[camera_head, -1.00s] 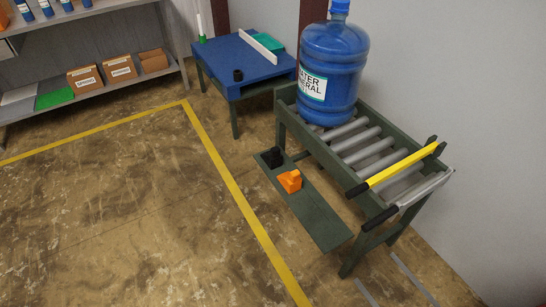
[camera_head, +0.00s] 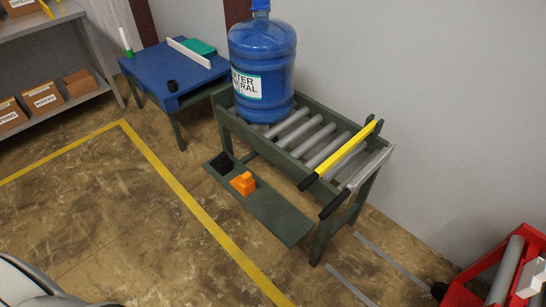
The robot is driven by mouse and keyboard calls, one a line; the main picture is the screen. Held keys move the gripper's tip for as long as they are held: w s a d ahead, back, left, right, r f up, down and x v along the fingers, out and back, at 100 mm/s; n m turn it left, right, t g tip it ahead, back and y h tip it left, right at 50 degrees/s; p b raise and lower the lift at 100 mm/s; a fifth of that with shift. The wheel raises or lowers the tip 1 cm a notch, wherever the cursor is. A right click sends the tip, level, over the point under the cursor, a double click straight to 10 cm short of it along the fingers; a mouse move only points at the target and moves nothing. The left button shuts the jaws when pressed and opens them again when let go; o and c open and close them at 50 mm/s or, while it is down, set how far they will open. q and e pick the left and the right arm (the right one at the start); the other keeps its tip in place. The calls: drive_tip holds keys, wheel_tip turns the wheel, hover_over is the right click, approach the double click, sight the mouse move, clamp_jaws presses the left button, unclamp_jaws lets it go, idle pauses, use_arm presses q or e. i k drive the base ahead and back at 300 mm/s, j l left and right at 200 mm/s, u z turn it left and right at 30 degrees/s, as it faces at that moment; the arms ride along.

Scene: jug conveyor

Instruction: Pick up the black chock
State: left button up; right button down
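The black chock (camera_head: 221,162) is a small dark block on the far end of the low green shelf (camera_head: 275,217), beside the roller conveyor's legs. An orange chock (camera_head: 243,183) sits on the same shelf, just nearer and to the right of the black one. The black chock's details are hard to make out against the dark shelf. Neither of my grippers shows in the head view, and nothing is touching the black chock.
A large blue water jug (camera_head: 263,70) stands on the conveyor (camera_head: 318,158), which has a yellow bar (camera_head: 341,152) across it. A blue table (camera_head: 165,72) is behind. A red frame (camera_head: 500,270) is at lower right. Open floor lies left of the yellow line (camera_head: 190,205).

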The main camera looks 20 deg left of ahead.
sight(223, 165)
drive_tip(key=i+j+z, duration=0.1)
drive_tip(key=j+z, duration=0.35)
drive_tip(key=j, duration=0.35)
drive_tip(key=j+z, duration=0.5)
drive_tip(key=j, duration=0.25)
drive_tip(key=k+j+z, duration=0.2)
drive_tip(key=j+z, duration=0.25)
drive_tip(key=j, duration=0.25)
